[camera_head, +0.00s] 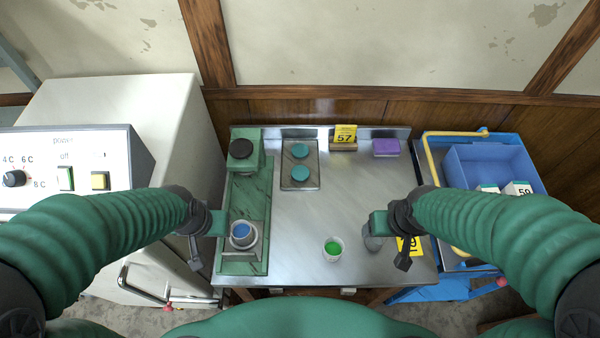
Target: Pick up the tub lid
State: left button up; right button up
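No single thing is plainly marked as the tub lid. Two round teal discs (300,151) lie one behind the other on a small grey tray (287,183) at the back left of the metal table. A small white tub (333,250) with green inside stands near the front middle. My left gripper (217,223) is beside a round grey holder with a blue top (242,233). My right gripper (378,223) is above and beside a grey cylinder (373,241), right of the white tub. The finger gaps of both are hidden, and I see nothing clearly held.
A yellow 57 card (345,134) and purple block (386,148) stand at the back. A blue cart (490,158) is right, a white machine (120,120) left. The table's middle (335,200) is clear.

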aim_at(300, 172)
jog(key=k, duration=0.35)
jog(key=z, duration=0.4)
jog(key=j+z, duration=0.1)
jog(key=z, duration=0.3)
jog(key=k+z, duration=0.1)
jog(key=z, duration=0.75)
jog(key=k+j, duration=0.1)
jog(key=j, duration=0.55)
jog(key=i+z, duration=0.05)
